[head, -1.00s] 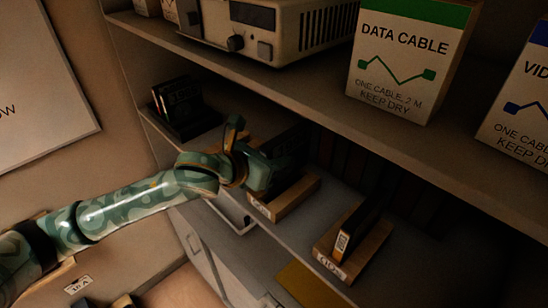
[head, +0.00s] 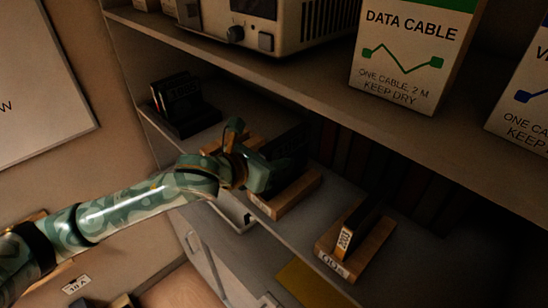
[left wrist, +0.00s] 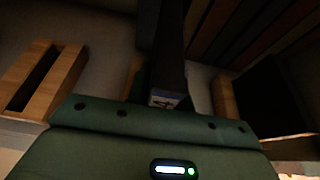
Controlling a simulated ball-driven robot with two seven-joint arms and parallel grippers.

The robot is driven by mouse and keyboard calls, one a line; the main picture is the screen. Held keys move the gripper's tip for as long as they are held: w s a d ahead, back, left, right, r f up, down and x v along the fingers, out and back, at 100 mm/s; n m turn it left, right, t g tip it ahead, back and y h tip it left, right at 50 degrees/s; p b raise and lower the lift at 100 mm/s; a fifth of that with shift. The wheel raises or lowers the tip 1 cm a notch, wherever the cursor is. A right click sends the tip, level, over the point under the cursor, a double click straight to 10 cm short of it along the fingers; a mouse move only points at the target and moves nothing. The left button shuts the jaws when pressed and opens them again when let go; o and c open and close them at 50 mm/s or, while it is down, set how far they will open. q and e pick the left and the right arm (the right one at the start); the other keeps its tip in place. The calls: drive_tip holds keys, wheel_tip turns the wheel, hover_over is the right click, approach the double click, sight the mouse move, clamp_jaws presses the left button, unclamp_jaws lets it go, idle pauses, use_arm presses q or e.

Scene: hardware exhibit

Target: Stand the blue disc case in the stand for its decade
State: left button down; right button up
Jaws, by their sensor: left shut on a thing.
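My left gripper (head: 262,178) reaches in from the left over the lower shelf, beside the middle wooden stand (head: 287,200). In the left wrist view it is shut on a dark, narrow disc case (left wrist: 170,65). The case has a small pale label with a bluish edge at its near end. The light is too dim to be sure of its colour. A dark case face (head: 287,150) shows above the middle stand; I cannot tell whether it is seated there. Another wooden stand (head: 352,258), with a label on its front, holds an upright dark case (head: 357,228). My right gripper is out of view.
A black rack of dark cases (head: 180,112) stands at the shelf's far left. Part of another wooden stand shows behind my gripper. In the left wrist view, one stand (left wrist: 62,85) has an empty slot. The upper shelf overhead carries a data cable box (head: 408,60).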

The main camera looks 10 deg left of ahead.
use_arm(q)
drive_tip(key=shift+f, duration=0.25)
idle(0.7)
drive_tip(key=shift+f+p, duration=0.2)
drive_tip(key=shift+p, duration=0.1)
drive_tip(key=shift+f, duration=0.1)
idle(0.6)
drive_tip(key=shift+f+b, duration=0.9)
drive_tip(key=shift+f, duration=0.45)
drive_tip(key=c, duration=1.2)
unclamp_jaws()
drive_tip(key=shift+o, duration=0.2)
drive_tip(key=shift+s, duration=0.1)
drive_tip(key=s+a+p, duration=0.2)
drive_tip(key=s+a, duration=0.2)
drive_tip(key=s, duration=0.2)
drive_tip(key=shift+s+a, duration=0.2)
drive_tip(key=shift+s, duration=0.1)
